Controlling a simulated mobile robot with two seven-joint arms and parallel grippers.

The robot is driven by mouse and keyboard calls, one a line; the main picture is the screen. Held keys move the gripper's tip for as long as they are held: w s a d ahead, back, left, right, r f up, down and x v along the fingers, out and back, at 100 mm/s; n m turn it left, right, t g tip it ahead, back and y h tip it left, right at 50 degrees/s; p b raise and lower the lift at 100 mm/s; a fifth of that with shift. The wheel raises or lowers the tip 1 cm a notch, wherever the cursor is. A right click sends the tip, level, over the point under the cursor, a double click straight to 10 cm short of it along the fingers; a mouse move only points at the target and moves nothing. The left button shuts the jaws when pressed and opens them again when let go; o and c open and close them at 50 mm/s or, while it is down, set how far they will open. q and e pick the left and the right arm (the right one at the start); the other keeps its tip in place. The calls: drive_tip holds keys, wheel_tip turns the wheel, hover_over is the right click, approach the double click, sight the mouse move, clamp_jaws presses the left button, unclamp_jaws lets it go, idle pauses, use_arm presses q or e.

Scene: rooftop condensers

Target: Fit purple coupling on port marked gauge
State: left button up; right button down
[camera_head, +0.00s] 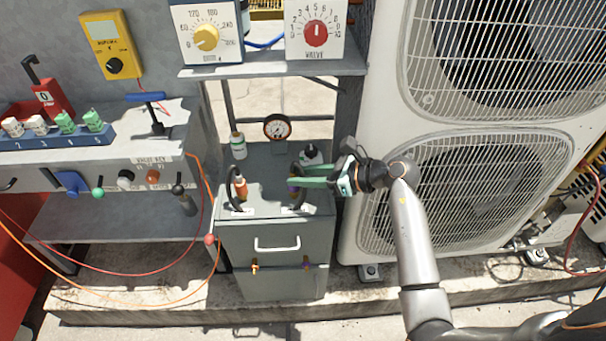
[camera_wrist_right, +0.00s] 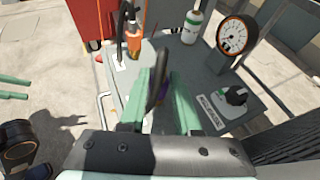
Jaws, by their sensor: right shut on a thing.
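The purple coupling (camera_head: 292,187) is a small piece on a looped black hose at the right side of the grey cabinet top (camera_head: 275,190). My right gripper (camera_head: 306,176) is shut on it, reaching in from the right. In the wrist view the purple coupling (camera_wrist_right: 163,99) is between the green fingers (camera_wrist_right: 165,95), mostly hidden by them and the hose. A round dial gauge (camera_head: 277,128) stands behind. Labels on the cabinet are too small to read, and I cannot tell which port is marked gauge. My left gripper (camera_wrist_right: 14,88) shows at the wrist view's left edge, its fingers apart and empty.
An orange coupling (camera_head: 240,188) with a black hose stands left on the cabinet. A white bottle (camera_head: 238,146) and a black knob (camera_head: 311,153) stand behind. A shelf (camera_head: 272,66) with dials is above. The condenser (camera_head: 375,100) is close on the right.

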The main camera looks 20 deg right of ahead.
drive_tip(key=shift+f, duration=0.2)
drive_tip(key=c, duration=0.5)
unclamp_jaws()
drive_tip(key=shift+c, duration=0.2)
drive_tip(key=shift+r+p, duration=0.55)
drive_tip(key=shift+r, duration=0.25)
wheel_tip(320, 180, up, 6)
drive_tip(key=p, duration=0.5)
